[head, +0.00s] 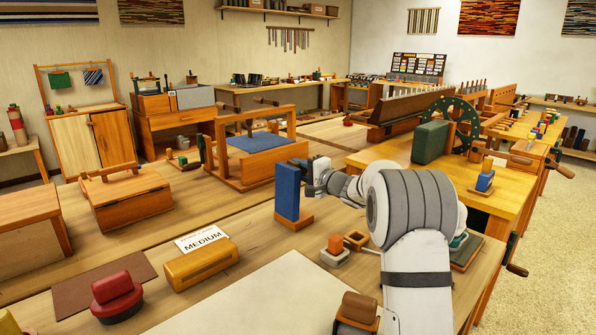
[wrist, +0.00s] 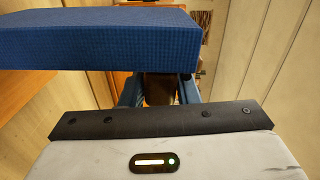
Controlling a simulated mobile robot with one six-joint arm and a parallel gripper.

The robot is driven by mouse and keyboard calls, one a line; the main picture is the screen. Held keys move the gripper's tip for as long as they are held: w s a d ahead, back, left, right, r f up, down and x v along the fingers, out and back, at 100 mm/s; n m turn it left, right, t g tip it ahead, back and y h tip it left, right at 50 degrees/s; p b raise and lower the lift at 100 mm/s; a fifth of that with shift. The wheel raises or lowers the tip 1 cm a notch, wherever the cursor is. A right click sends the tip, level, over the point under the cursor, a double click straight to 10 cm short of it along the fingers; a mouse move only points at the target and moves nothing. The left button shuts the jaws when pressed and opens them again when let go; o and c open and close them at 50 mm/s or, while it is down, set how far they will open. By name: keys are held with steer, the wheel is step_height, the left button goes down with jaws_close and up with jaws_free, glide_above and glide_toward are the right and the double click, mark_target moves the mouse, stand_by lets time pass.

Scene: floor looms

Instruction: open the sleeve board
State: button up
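A blue padded board (head: 287,190) stands upright on a wooden base (head: 294,219) on the big table in the head view; I take it to be the sleeve board. In the wrist view its blue woven cover (wrist: 100,42) fills the upper left, close to my gripper (wrist: 158,88). My gripper (head: 312,178) is just right of the board in the head view. Its fingers are apart, with a dark brown piece showing between them. I cannot tell whether they touch that piece. The board hides the fingertips in part.
A wooden frame with a blue pad (head: 262,142) stands behind the board. A wooden block (head: 202,264), a MEDIUM card (head: 202,238) and a red-knobbed tool (head: 117,296) lie to the front left. Small wooden pieces (head: 335,249) sit near my arm.

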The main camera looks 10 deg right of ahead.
steer(key=o, duration=0.4)
steer(key=shift+s+a, duration=0.1)
steer(key=shift+a, duration=0.05)
steer(key=shift+v, duration=3.9)
